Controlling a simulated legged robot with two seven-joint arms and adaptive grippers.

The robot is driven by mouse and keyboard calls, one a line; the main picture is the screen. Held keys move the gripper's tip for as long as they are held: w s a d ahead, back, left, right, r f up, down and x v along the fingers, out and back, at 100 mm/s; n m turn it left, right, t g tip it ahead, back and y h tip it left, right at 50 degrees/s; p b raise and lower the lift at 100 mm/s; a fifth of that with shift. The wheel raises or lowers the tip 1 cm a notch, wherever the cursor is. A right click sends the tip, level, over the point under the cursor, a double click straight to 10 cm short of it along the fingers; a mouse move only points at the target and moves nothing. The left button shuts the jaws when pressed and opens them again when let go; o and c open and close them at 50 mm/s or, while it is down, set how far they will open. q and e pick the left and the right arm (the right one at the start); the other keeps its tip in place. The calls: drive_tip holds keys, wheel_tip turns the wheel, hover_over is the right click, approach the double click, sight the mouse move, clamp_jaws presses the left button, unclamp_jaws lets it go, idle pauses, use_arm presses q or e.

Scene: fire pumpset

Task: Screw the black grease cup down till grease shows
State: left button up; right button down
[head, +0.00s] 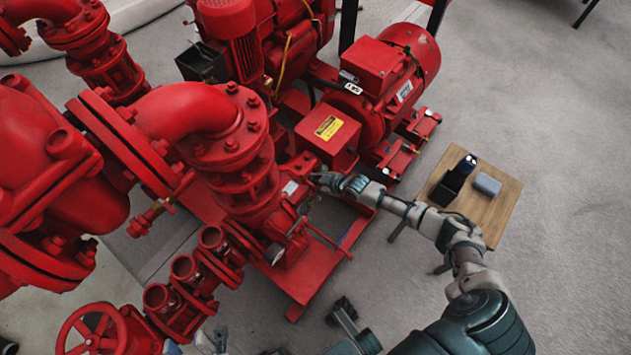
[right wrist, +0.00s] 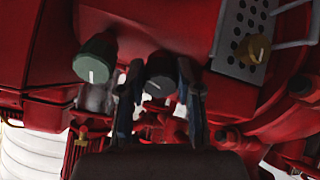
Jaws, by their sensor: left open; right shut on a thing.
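In the head view my right gripper (head: 322,181) reaches to the red pump casing, and the cup there is too small or hidden to make out. My left gripper (head: 213,342) is low at the bottom edge of the head view, open and away from the cup. I cannot make out any grease.
A dark green cup (right wrist: 95,58) with a white mark is left of the black cup, and a brass one (right wrist: 254,48) is right, by a perforated plate (right wrist: 240,30).

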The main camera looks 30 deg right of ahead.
drive_tip(key=shift+d+f, duration=0.1)
idle(0.3)
drive_tip(key=c, duration=0.8)
unclamp_jaws()
drive_tip(key=shift+v, duration=4)
drive_tip(key=shift+f, duration=0.1)
